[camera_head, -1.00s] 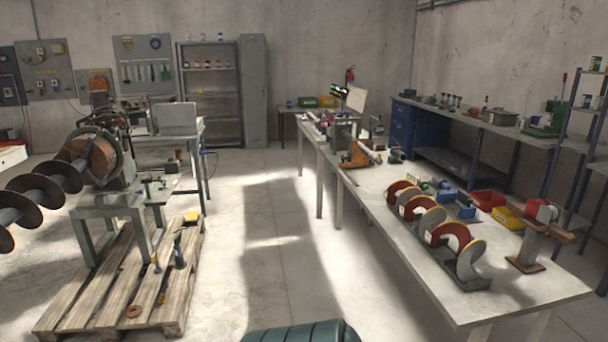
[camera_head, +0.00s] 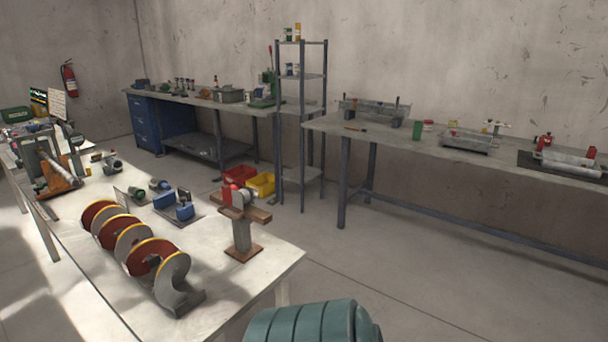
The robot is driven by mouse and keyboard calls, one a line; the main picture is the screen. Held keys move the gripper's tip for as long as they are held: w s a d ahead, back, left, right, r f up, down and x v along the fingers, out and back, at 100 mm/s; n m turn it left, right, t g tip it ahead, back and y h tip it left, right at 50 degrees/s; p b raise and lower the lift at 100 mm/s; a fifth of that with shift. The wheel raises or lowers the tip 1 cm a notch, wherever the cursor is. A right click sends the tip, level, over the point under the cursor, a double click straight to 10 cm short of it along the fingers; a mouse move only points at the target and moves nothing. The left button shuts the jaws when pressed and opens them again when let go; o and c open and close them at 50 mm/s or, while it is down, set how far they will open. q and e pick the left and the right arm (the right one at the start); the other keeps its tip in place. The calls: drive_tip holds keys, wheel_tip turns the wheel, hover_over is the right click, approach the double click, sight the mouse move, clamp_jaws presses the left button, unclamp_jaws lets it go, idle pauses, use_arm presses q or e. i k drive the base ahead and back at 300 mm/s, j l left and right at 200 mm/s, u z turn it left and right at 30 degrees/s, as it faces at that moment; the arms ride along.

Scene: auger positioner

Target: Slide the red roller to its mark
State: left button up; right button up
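I cannot tell for sure which part is the red roller, and no mark can be made out. On the right-hand bench, small red parts (camera_head: 543,142) sit at the end of a pale horizontal cylinder (camera_head: 568,160) on a dark base. A nearer stand (camera_head: 242,235) on the left table carries a red piece (camera_head: 228,194) beside a pale rounded part and brown bars. Neither gripper is in view.
The left table (camera_head: 235,295) bears a red and grey auger screw (camera_head: 140,250) and blue blocks (camera_head: 180,207). A shelf rack (camera_head: 303,76) stands left of the right-hand bench (camera_head: 400,140). Red and yellow bins (camera_head: 261,185) lie behind the stand. Open floor (camera_head: 430,270) lies before the right-hand bench.

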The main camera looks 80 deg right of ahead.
sight(227, 192)
drive_tip(key=k+l+z, duration=0.1)
drive_tip(key=l, duration=0.45)
drive_tip(key=k+l+z, duration=0.1)
drive_tip(key=l, duration=0.45)
drive_tip(key=k+l+z, duration=0.1)
drive_tip(key=k+l, duration=0.15)
drive_tip(key=l, duration=0.3)
drive_tip(key=k+l+z, duration=0.1)
drive_tip(key=l, duration=0.45)
drive_tip(key=k+l+z, duration=0.1)
drive_tip(key=l, duration=0.5)
drive_tip(key=k+l, duration=0.1)
drive_tip(key=l, duration=1.05)
drive_tip(key=k, duration=0.05)
